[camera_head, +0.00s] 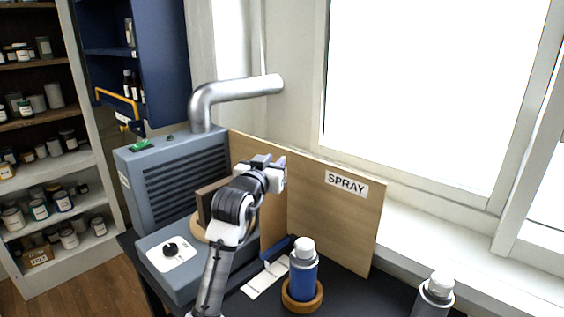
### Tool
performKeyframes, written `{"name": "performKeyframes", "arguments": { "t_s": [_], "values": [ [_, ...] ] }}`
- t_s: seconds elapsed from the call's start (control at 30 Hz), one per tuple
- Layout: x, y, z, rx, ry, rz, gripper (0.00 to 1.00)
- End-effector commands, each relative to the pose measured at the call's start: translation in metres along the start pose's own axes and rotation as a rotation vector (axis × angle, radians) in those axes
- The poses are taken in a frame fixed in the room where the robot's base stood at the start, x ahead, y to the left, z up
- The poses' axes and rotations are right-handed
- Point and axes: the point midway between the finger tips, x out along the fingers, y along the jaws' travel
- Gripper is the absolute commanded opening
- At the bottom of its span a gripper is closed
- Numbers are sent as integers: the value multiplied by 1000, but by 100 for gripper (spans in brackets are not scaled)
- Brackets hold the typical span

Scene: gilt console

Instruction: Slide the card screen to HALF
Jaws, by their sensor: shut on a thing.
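A tan upright panel (273,226), which I take to be the card screen, stands in front of the grey fan unit, at the left end of the board marked SPRAY. My gripper (275,161) is at the panel's top, shut on it. The hand and wrist cover the panel's upper part, and the grip itself is hard to see. A blue piece (278,248) lies low by the panel's foot, over a white strip (268,280) on the table. I cannot read a HALF mark on it.
The grey fan unit (138,172) with a duct stands left. The SPRAY board (328,222) runs along the back. A blue spray can (303,274) in a wooden ring stands in front, a grey can (436,294) further right. A dark brown block (205,200) is behind my arm.

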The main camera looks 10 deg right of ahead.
Motion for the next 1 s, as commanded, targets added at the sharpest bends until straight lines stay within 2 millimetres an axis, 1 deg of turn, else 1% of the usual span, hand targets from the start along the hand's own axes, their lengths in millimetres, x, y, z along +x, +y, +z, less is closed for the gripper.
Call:
{"name": "performKeyframes", "arguments": {
  "t_s": [0.03, 0.1, 0.33, 0.37, 0.5, 0.83, 0.93, 1.0],
  "values": [
    [-4, -2, 0, 0, 2, -1, 0],
    [-6, -2, 0, 1, 2, -1, 0],
    [-6, -2, -1, 2, 2, -1, 0],
    [-6, -2, -1, 2, 2, -1, 29],
    [-5, -2, -1, 2, 2, -1, 47],
    [-8, -2, 0, 1, 2, -1, 47],
    [-18, -2, 1, 1, 3, -1, 47],
    [-30, -2, 3, 1, 4, -1, 47]
  ]
}}
